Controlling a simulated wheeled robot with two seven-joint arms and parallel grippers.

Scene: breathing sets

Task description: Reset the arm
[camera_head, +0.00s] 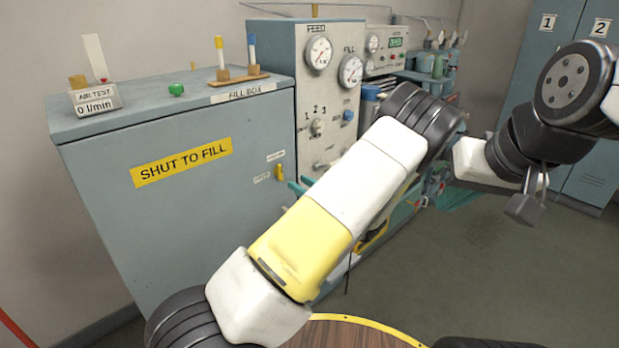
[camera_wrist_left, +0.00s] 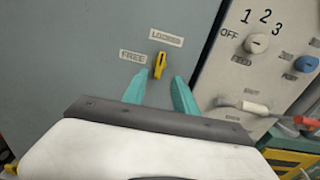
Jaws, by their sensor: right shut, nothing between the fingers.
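My left arm (camera_head: 340,190) crosses the head view from bottom left, with its elbow by the gauge panel. My left gripper (camera_wrist_left: 160,90) is open, its two teal fingers apart and empty, just below the yellow lever (camera_wrist_left: 160,65). The lever sits on the grey-blue cabinet front below the LOCKED label (camera_wrist_left: 166,37), right of the FREE label (camera_wrist_left: 133,57). In the head view the arm hides most of this gripper; teal shows beside the lever (camera_head: 279,172). My right arm (camera_head: 545,115) comes in from the right, its white hand (camera_head: 480,163) pointing left. My right gripper (camera_head: 447,180) is shut and empty, its fingertips hard to make out.
The cabinet (camera_head: 120,220) bears a SHUT TO FILL label, an air-test block (camera_head: 95,98) and a small tube rack (camera_head: 238,80). Gauges and knobs (camera_head: 318,130) stand close to my left arm. Floor at right is clear.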

